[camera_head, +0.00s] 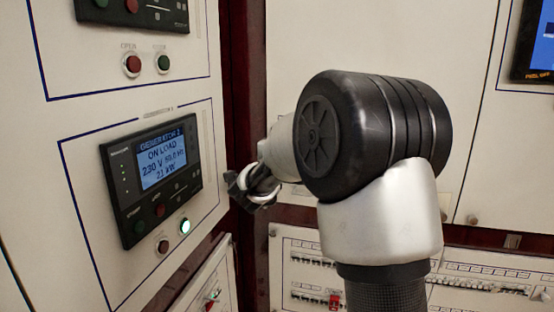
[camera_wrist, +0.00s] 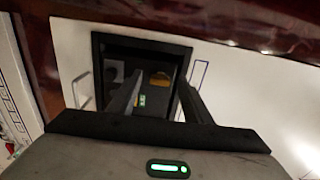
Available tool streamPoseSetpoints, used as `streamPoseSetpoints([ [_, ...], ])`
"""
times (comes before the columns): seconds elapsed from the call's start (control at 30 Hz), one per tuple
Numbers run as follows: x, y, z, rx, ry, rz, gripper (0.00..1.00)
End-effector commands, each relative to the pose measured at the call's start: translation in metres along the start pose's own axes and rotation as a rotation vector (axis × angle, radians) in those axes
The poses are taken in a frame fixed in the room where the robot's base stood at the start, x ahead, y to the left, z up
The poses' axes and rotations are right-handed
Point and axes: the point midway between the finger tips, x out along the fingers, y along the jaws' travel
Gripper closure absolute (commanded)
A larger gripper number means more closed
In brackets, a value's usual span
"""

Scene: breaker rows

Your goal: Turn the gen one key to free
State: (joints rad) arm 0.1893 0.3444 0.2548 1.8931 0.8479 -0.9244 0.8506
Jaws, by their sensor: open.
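I cannot make out a gen one key in either view. In the head view my gripper (camera_head: 252,187) is partly hidden behind my own arm, close to the right edge of the left-hand cabinet. In the wrist view my gripper (camera_wrist: 160,84) is open, its two dark fingers apart. They point toward a dark, black-framed rectangle (camera_wrist: 115,42) on a pale panel. A small yellow patch and a green light show inside the rectangle; whether it is a recess or a reflecting surface I cannot tell. Nothing is visibly held.
The left cabinet carries a GENERATOR 2 display (camera_head: 163,166) reading ON LOAD, with a lit green button (camera_head: 185,226) and a dark red one (camera_head: 163,246) below. Another controller (camera_head: 150,12) is cut off above. Breaker rows (camera_head: 312,298) lie low behind my arm.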

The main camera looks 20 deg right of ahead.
Motion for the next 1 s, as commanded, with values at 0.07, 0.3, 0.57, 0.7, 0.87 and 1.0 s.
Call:
streamPoseSetpoints([
  [0.07,-0.011,-0.001,0.001,0.0,-0.003,0.0,0.55],
  [0.3,-0.065,-0.002,0.001,-0.001,-0.004,-0.001,0.55],
  [0.57,-0.127,-0.002,0.001,0.0,-0.004,-0.001,0.55],
  [0.7,-0.151,-0.001,0.001,-0.001,-0.004,-0.001,0.55],
  [0.87,-0.166,-0.001,0.0,-0.001,0.0,-0.001,0.55],
  [1.0,-0.17,0.0,0.0,-0.001,0.0,0.0,0.55],
])
